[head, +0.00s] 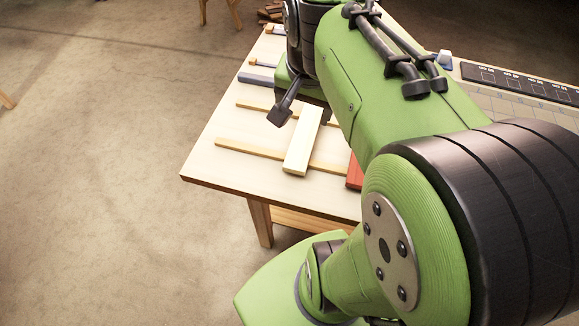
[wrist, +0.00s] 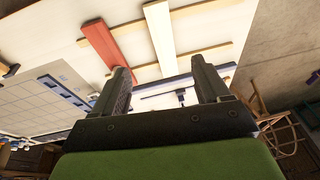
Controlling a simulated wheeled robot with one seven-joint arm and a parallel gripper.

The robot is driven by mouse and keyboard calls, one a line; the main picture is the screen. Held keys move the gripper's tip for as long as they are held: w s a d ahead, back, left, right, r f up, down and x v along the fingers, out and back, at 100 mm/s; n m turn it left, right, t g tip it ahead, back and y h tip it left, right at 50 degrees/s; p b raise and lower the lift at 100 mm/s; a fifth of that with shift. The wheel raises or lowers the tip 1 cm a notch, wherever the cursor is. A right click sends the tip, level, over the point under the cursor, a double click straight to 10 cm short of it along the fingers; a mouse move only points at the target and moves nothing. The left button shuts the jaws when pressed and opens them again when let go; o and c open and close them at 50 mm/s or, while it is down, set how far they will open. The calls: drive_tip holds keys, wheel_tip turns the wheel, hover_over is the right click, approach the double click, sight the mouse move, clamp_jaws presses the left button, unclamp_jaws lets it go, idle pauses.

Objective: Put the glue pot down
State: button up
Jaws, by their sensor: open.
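No glue pot can be made out for certain in either view. A small white and blue item (head: 445,60) stands at the far side of the table, beyond my arm; I cannot tell what it is. My gripper (wrist: 163,75) shows in the wrist view with its two dark fingers apart and nothing seen between them. Beyond the fingers lie the table top, a cream board and a blue-grey bar. In the head view my arm hides most of the gripper and the middle of the table.
A cream board (head: 302,140) and a red board (head: 354,172) lie across thin wooden strips (head: 235,147). A blue-grey bar (head: 257,79) lies near the left edge. A gridded panel (head: 500,105) and dark rack (head: 520,85) are right. The table's front-left corner is bare.

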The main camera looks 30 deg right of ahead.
drive_tip(key=s+a+f+n+t+y, duration=0.1)
drive_tip(key=s+a+n+t, duration=0.1)
drive_tip(key=s+a+n, duration=0.7)
drive_tip(key=shift+s+f+n+t+y, duration=0.3)
drive_tip(key=shift+f+n+t, duration=0.1)
drive_tip(key=shift+n, duration=0.2)
drive_tip(key=shift+a+r, duration=0.1)
drive_tip(key=shift+r, duration=0.15)
